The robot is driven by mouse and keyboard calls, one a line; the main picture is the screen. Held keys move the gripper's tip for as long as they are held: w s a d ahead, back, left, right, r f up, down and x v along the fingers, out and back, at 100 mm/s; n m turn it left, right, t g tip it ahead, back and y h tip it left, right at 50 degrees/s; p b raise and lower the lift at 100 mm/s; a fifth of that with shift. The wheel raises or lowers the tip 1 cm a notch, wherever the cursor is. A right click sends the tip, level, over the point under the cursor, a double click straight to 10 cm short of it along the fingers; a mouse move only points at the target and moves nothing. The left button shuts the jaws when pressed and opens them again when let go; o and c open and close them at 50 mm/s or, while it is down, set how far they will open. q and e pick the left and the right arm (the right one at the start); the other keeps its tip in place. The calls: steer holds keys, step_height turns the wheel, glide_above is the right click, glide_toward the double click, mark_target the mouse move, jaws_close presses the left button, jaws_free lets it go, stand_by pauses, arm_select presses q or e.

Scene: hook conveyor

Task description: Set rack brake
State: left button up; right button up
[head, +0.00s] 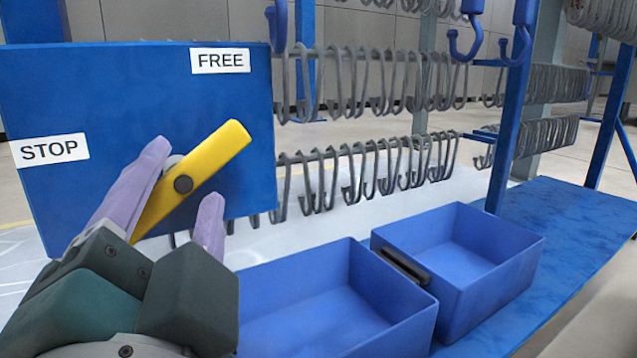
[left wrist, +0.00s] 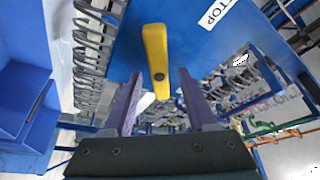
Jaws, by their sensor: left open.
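The yellow brake lever (head: 214,163) turns on a dark pivot on a blue panel (head: 100,95). Its upper end points up and right, toward the FREE label (head: 220,60). The STOP label (head: 48,151) is at the panel's left edge. My left gripper (head: 182,190) is open, with one purple finger on each side of the lever's lower part. In the left wrist view the lever (left wrist: 156,55) stands upright beyond and between the open fingers (left wrist: 157,98). I cannot tell whether either finger touches it. My right gripper is in neither view.
Two blue bins (head: 330,295), (head: 460,255) sit at the lower middle and right, on a blue surface (head: 570,225). Racks of grey hooks (head: 375,80) hang behind the panel. Blue hooks (head: 465,40) hang at the top. Blue posts (head: 510,125) stand at the right.

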arm_select(q)
steer(key=shift+x, duration=1.1)
steer(key=shift+c, duration=0.2)
jaws_close()
